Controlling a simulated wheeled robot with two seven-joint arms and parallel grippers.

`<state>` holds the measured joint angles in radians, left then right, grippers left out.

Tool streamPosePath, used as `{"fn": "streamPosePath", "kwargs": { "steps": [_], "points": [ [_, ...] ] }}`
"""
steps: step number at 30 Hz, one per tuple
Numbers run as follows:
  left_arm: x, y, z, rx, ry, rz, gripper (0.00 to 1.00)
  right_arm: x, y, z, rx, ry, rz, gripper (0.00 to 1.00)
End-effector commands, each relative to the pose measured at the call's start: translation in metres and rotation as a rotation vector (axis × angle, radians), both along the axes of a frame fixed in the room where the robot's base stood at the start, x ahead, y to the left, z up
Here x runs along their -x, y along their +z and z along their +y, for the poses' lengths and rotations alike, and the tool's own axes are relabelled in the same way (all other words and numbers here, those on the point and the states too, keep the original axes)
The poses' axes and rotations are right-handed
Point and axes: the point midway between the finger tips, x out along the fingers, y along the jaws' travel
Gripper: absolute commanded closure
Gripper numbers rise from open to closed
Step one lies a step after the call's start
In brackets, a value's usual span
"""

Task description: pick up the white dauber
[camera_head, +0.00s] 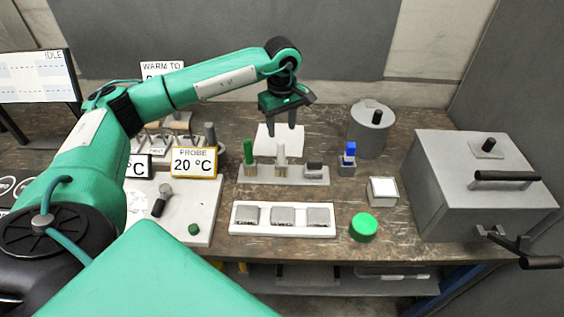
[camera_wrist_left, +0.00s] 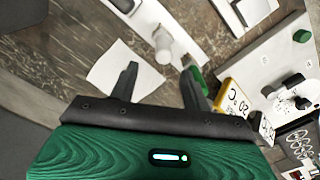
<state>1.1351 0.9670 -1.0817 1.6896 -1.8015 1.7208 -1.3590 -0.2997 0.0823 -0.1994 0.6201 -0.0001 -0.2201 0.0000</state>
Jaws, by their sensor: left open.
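The white dauber (camera_head: 281,157) stands upright in a grey rack (camera_head: 300,180) on the bench, between a green dauber (camera_head: 248,156) on its left and a low grey item on its right. My left gripper (camera_head: 284,128) is open and empty, pointing down above and slightly behind the rack, over a white sheet. In the left wrist view the white dauber (camera_wrist_left: 162,42) shows beyond the open fingers (camera_wrist_left: 158,85), apart from them. The green dauber (camera_wrist_left: 192,72) is near the right finger there. My right gripper does not show.
A white tray with several grey blocks (camera_head: 284,229) and a green round jar (camera_head: 363,228) lie in front. A blue-topped item (camera_head: 348,158) stands right of the rack. A large grey box (camera_head: 480,190) fills the right; signs (camera_head: 194,162) stand left.

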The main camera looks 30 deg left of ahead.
Motion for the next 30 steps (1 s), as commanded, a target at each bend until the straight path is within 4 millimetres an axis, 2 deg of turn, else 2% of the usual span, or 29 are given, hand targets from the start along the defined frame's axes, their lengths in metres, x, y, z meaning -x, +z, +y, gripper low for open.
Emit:
{"fn": "streamPosePath", "kwargs": {
  "steps": [1,7,13,17,24,30],
  "points": [
    [0.001,-0.009,0.000,-0.001,0.001,0.006,0.52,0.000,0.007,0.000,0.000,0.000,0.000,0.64],
    [0.001,-0.043,-0.001,0.002,0.002,0.003,0.52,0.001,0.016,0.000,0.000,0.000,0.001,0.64],
    [0.001,-0.056,-0.001,0.003,0.001,0.001,0.52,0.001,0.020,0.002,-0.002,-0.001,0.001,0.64],
    [0.004,-0.066,-0.001,0.002,0.002,0.003,0.52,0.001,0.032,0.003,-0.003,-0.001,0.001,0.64],
    [0.007,-0.097,-0.003,0.005,0.001,0.002,0.52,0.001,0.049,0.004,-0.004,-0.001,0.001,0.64],
    [0.007,-0.107,-0.003,0.004,0.001,-0.001,0.52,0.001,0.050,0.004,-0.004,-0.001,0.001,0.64]
  ]
}}
